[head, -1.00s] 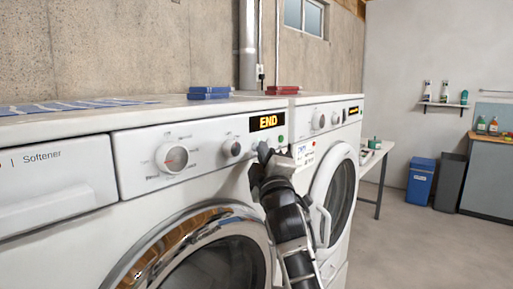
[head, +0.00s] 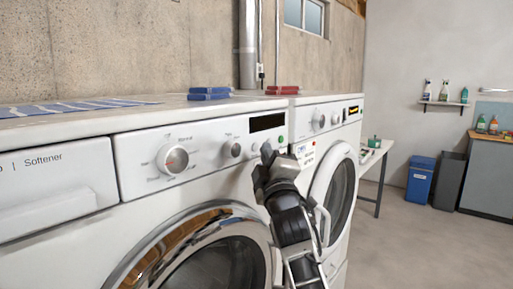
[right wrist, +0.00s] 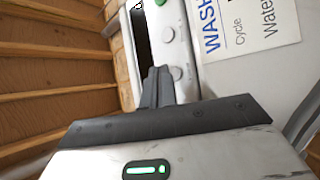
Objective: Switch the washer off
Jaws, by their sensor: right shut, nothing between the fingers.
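The washer (head: 215,183) is the near white front-loader, with a large dial (head: 172,158), a smaller knob (head: 232,149) and a display (head: 267,123) that is dark. A green button (head: 281,139) sits below the display's right end; it also shows in the right wrist view, with round grey buttons (right wrist: 167,34) near it. My right gripper (head: 266,152) is shut and empty, just in front of the panel's right end. In the right wrist view its fingertips (right wrist: 158,72) are close to the lower grey button (right wrist: 176,73); I cannot tell whether they touch. My left gripper is out of view.
A second white machine (head: 334,160) stands right of the washer, its display lit. A table (head: 374,155) and a blue bin (head: 420,181) stand farther right.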

